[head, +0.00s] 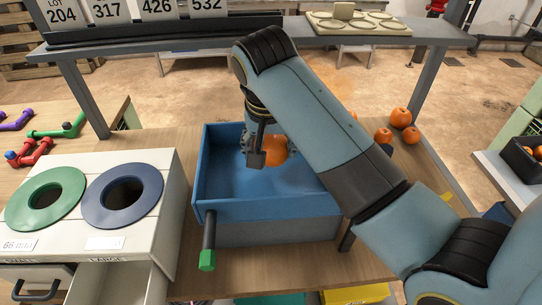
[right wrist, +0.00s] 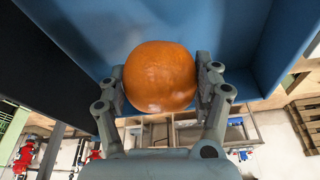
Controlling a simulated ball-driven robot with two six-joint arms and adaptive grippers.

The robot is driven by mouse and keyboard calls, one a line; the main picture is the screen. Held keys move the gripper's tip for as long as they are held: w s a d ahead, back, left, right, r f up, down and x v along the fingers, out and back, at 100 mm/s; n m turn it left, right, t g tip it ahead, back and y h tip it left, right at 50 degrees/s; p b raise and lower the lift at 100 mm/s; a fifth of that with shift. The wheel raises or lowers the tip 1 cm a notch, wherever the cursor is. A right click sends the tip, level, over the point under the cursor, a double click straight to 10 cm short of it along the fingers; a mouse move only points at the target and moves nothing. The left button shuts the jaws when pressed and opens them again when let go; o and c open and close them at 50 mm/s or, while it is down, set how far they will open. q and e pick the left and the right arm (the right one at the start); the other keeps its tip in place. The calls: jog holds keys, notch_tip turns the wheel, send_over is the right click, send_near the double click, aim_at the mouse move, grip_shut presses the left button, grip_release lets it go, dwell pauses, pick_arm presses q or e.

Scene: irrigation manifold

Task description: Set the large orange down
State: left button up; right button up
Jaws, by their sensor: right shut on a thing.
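The large orange (head: 276,150) is between the fingers of my right gripper (head: 268,150), over the blue tray (head: 208,165). In the right wrist view the orange (right wrist: 160,77) sits between both fingers of the gripper (right wrist: 162,85), which touch its sides. The blue tray wall (right wrist: 235,35) shows behind it. Whether the orange touches the tray floor cannot be told. My right arm hides part of the tray's right side. My left gripper is not in view.
A white box with a green ring (head: 45,200) and a blue ring (head: 122,197) stands left of the tray. A green-tipped handle (head: 207,258) sticks out at the tray's front. Several loose oranges (head: 400,118) lie at the right. A shelf (head: 250,42) spans the back.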

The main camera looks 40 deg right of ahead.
aim_at(271, 159)
notch_tip(271, 159, down, 3)
jog(key=shift+s+r+p, duration=0.1)
jog(key=shift+r+p, duration=0.05)
jog(key=shift+p, duration=0.15)
jog(key=shift+f, duration=0.4)
jog(key=shift+f, duration=0.1)
jog(key=o, duration=1.2)
jog(key=shift+c, duration=0.2)
